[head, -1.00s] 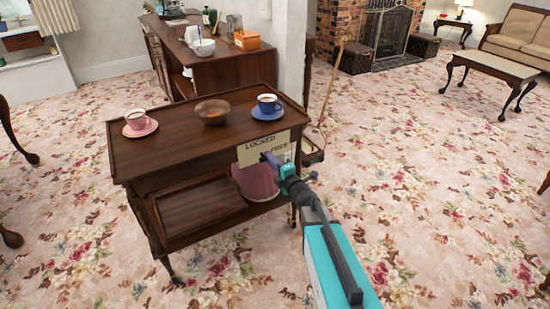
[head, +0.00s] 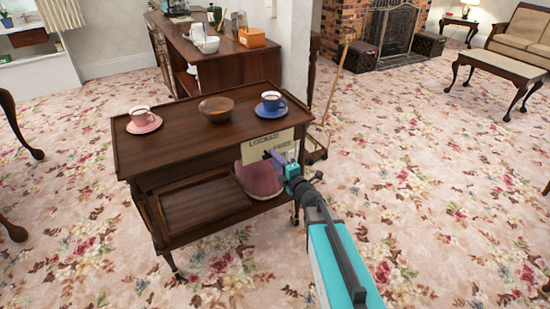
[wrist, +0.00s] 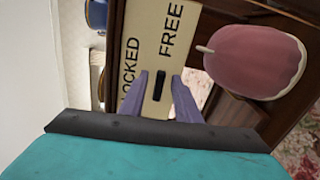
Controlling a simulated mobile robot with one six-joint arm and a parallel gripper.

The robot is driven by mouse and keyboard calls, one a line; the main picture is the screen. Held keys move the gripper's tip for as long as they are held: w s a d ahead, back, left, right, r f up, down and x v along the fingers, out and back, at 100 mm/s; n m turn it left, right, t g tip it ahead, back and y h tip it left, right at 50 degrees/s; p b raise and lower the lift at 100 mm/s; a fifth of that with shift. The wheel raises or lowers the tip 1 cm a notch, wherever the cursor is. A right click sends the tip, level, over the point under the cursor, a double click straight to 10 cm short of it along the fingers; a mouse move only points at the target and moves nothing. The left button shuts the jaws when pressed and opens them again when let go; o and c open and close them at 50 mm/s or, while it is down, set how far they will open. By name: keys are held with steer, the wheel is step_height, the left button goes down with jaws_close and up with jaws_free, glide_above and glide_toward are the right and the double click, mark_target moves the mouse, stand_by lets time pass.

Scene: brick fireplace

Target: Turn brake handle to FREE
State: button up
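The brake handle (wrist: 158,84) is a short black bar on a cream plate (wrist: 145,45), which also shows on the end of the wooden trolley in the head view (head: 252,148). The plate is lettered LOCKED and FREE; in the wrist view the bar lies below the two words. My gripper (wrist: 162,78) is open, with its purple fingers on either side of the bar in that view. I cannot tell whether they touch it. In the head view my gripper (head: 273,155) is in front of the plate and hides the handle.
The trolley (head: 160,160) carries a pink cup (head: 141,115), a wooden bowl (head: 216,109) and a blue cup (head: 270,101) on top. A pink rounded thing (wrist: 258,62) sits on its lower shelf beside the plate. Open carpet (head: 430,200) lies to the right.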

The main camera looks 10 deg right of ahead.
steer(key=p+v, duration=0.7)
steer(key=v, duration=0.5)
steer(key=shift+s, duration=0.2)
stand_by(0.4)
steer(key=shift+d, duration=0.15)
stand_by(0.5)
